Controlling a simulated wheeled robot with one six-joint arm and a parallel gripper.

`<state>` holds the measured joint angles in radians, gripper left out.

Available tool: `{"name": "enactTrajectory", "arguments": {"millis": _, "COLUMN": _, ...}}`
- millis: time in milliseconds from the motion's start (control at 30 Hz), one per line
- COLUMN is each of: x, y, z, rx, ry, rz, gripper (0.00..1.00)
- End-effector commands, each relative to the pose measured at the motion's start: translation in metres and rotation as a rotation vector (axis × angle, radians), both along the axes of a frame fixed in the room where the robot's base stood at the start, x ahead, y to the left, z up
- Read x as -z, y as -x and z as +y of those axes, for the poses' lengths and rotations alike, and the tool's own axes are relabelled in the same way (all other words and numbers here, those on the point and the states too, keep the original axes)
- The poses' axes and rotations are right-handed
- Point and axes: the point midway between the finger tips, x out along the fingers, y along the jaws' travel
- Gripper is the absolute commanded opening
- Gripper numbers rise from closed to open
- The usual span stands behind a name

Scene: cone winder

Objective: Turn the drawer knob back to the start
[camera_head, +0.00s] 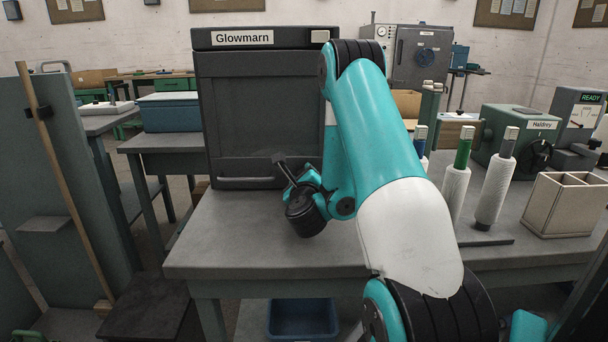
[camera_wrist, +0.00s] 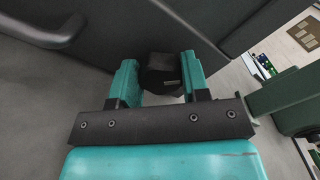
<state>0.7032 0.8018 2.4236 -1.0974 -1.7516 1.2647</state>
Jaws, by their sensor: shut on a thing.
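The dark grey cabinet labelled Glowmarn (camera_head: 222,110) stands on the grey table, with its flat front towards me. In the wrist view, the black drawer knob (camera_wrist: 158,70) sits between the two teal fingers of my gripper (camera_wrist: 160,77). The knob is a short dark block with a small pale mark on its lower right. My gripper is shut on it, a finger on each side. In the head view, my arm covers the right part of the cabinet front, and I cannot make out the knob there.
A bar handle (camera_head: 250,182) runs along the bottom of the cabinet front. The table front (camera_head: 225,240) left of my arm is clear.

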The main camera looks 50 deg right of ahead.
Motion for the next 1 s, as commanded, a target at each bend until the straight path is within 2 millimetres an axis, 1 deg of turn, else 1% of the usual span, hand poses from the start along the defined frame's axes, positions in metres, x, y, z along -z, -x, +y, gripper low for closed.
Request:
{"name": "enactTrajectory", "arguments": {"millis": 233, "x": -0.0008, "y": -0.0009, "z": 0.0001, "rx": -0.001, "ry": 0.033, "rz": 0.034, "gripper": 0.19}}
{"name": "enactTrajectory", "arguments": {"millis": 633, "x": -0.0007, "y": -0.0009, "z": 0.0, "rx": -0.001, "ry": 0.036, "rz": 0.036, "gripper": 0.19}}
{"name": "enactTrajectory", "arguments": {"millis": 667, "x": -0.0007, "y": -0.0009, "z": 0.0, "rx": -0.001, "ry": 0.035, "rz": 0.037, "gripper": 0.49}}
{"name": "enactTrajectory", "arguments": {"millis": 700, "x": -0.0006, "y": -0.0008, "z": 0.0, "rx": -0.001, "ry": 0.035, "rz": 0.037, "gripper": 0.58}}
{"name": "enactTrajectory", "arguments": {"millis": 733, "x": -0.0006, "y": -0.0008, "z": 0.0, "rx": -0.001, "ry": 0.035, "rz": 0.037, "gripper": 0.65}}
{"name": "enactTrajectory", "arguments": {"millis": 767, "x": -0.0006, "y": -0.0008, "z": 0.0, "rx": -0.001, "ry": 0.035, "rz": 0.037, "gripper": 0.68}}
{"name": "enactTrajectory", "arguments": {"millis": 1000, "x": -0.0001, "y": -0.0002, "z": -0.0001, "rx": 0.0, "ry": 0.034, "rz": 0.038, "gripper": 0.68}}
